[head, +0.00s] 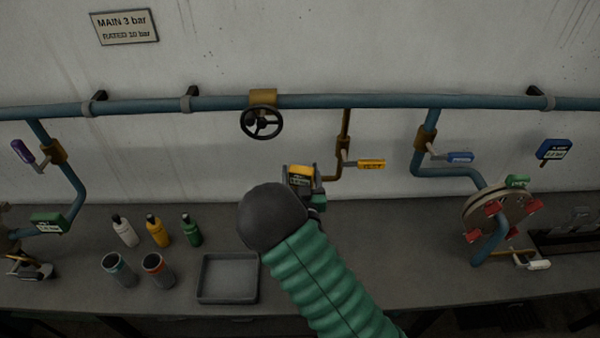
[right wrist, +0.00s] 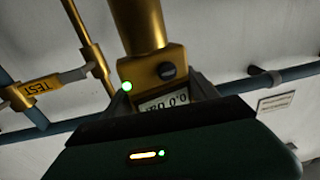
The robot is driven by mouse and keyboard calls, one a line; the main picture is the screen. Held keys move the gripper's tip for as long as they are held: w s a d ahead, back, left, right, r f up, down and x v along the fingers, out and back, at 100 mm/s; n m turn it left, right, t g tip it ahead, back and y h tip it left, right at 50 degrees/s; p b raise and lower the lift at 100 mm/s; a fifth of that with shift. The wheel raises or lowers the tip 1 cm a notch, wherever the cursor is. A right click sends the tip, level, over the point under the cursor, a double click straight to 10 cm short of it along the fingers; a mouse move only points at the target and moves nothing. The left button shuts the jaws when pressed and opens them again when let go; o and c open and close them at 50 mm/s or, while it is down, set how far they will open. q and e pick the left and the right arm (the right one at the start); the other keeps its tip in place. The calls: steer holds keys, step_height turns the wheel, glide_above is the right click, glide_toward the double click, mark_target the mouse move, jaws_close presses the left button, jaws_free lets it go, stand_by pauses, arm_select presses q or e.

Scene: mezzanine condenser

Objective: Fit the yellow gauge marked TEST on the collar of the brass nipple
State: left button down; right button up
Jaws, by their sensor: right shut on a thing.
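The yellow gauge (head: 300,172) is in front of the wall in the head view, just left of the thin brass pipe end (head: 328,178). In the right wrist view the gauge (right wrist: 150,72) shows a black knob and a partly hidden display. My right gripper (right wrist: 160,98) is shut on it; in the head view my rounded wrist and green arm hide most of that gripper. A thick brass cylinder (right wrist: 138,25) meets the gauge body; I cannot tell whether it is the gauge's stem or the nipple. The collar is not clearly visible. My left gripper is not in view.
The brass pipe carries a valve with a yellow lever tag (head: 371,164), reading TEST in the wrist view (right wrist: 40,88). A blue main pipe (head: 400,102) with a black handwheel (head: 261,122) runs behind. Bottles (head: 158,231), cups (head: 118,270) and a grey tray (head: 228,278) stand on the bench.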

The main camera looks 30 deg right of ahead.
steer(key=shift+f+b, duration=1.35)
steer(key=shift+f, duration=0.05)
steer(key=o, duration=1.8)
steer(key=shift+s+a, duration=0.1)
steer(key=p+v, duration=0.6)
steer(key=v, duration=1)
steer(key=shift+s+a, duration=0.15)
steer(key=shift+s, duration=0.15)
steer(key=shift+w+f, duration=0.1)
steer(key=shift+f, duration=0.05)
